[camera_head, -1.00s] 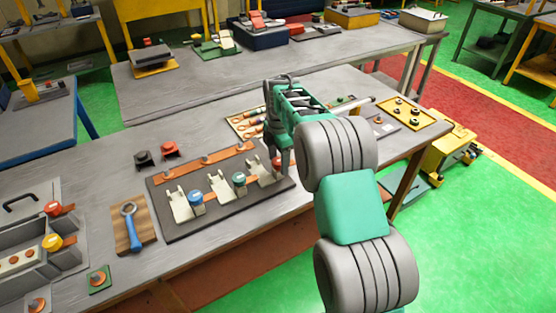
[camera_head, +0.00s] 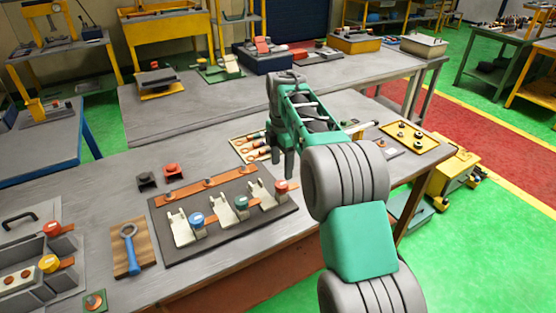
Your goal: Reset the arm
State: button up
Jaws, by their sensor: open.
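My gripper (camera_head: 283,165) points down above the far right corner of the dark fixture board (camera_head: 230,246) on the grey workbench. Its jaws are open, with nothing seen between them; the fingertips are small in this view. My green and grey arm reaches in from the lower right and bends down at the far end. The board carries three metal holders with a blue-capped piece (camera_head: 197,220), a green-capped piece (camera_head: 241,202) and a red-capped piece (camera_head: 281,187). The red-capped piece sits just below the gripper in the picture, apart from it.
A wrench on a wooden block (camera_head: 129,250) and a grey tray (camera_head: 22,272) lie to the left. Black (camera_head: 146,180) and red (camera_head: 171,170) clips sit behind the board. A parts tray (camera_head: 246,150) and a yellow plate (camera_head: 429,143) are farther back.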

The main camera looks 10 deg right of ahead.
jog(key=s+r+m+t, duration=0.1)
jog(key=s+r+m, duration=0.2)
jog(key=s+m, duration=0.4)
jog(key=s+r+m+t, duration=0.1)
jog(key=s+r+m, duration=0.3)
jog(key=s, duration=0.5)
jog(key=s+f+m+t, duration=0.1)
jog(key=s+f+m, duration=0.6)
jog(key=s+m, duration=0.3)
jog(key=s, duration=0.2)
jog(key=shift+s+a+t, duration=0.35)
jog(key=shift+a+t, duration=0.05)
